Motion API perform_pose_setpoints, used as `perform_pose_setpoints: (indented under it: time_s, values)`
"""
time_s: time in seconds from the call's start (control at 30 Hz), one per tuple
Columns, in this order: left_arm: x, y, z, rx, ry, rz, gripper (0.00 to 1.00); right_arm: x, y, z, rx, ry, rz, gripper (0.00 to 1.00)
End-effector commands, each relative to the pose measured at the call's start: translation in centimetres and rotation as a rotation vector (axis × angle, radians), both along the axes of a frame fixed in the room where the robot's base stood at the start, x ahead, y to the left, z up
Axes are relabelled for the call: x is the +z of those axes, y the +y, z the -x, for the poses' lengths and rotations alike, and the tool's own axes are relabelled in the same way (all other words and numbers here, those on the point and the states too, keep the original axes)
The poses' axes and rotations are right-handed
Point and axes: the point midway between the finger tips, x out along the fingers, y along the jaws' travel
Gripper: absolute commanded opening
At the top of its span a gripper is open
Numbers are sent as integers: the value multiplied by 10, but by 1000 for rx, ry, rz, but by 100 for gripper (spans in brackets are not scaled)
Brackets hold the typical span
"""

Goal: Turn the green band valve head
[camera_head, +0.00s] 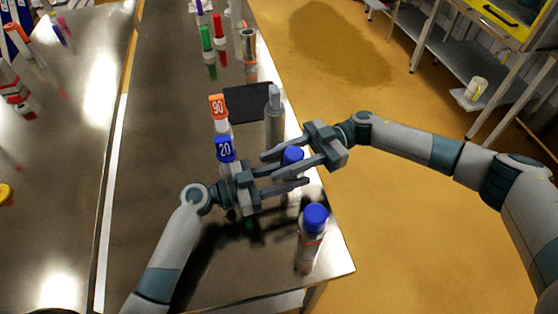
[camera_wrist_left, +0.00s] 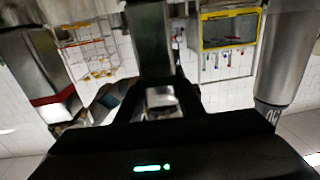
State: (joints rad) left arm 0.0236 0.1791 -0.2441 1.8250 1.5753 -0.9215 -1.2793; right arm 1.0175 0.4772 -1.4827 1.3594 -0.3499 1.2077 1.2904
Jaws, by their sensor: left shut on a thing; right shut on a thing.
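A bottle with a blue cap (camera_head: 292,155) stands between my two grippers near the bench's right edge. My left gripper (camera_head: 296,175) comes from the lower left and is shut on this bottle below its cap. My right gripper (camera_head: 267,160) comes from the right and is shut at the cap's height, apparently on the bottle's head. The fingers overlap in the picture and hide much of the bottle; I see no green band on it. In the left wrist view a pale grey thing (camera_wrist_left: 161,97) shows between the dark fingers.
A second blue-capped bottle (camera_head: 315,217) stands in front, near the corner. Heads marked 90 (camera_head: 217,106) and 20 (camera_head: 225,149) stand close left. A grey cylinder (camera_head: 274,120) and a dark mat (camera_head: 245,103) are behind. A green-banded item (camera_head: 206,40) stands farther back. The bench's left part (camera_head: 150,180) is clear.

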Motion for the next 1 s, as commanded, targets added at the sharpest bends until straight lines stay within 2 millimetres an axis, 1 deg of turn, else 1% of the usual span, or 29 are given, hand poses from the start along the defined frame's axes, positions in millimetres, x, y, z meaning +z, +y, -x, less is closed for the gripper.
perform_pose_setpoints:
  time_s: [0.17,0.37,0.8,1.0]
  values:
    - [0,0,0,0,1,0,0,0,0,1,35,-1,-1,13]
    - [0,0,0,0,1,0,0,0,-1,4,129,-2,-1,13]
    - [0,0,0,0,1,0,0,0,-10,12,459,-2,-1,13]
    - [0,0,0,0,1,0,0,0,-14,15,580,-1,0,13]
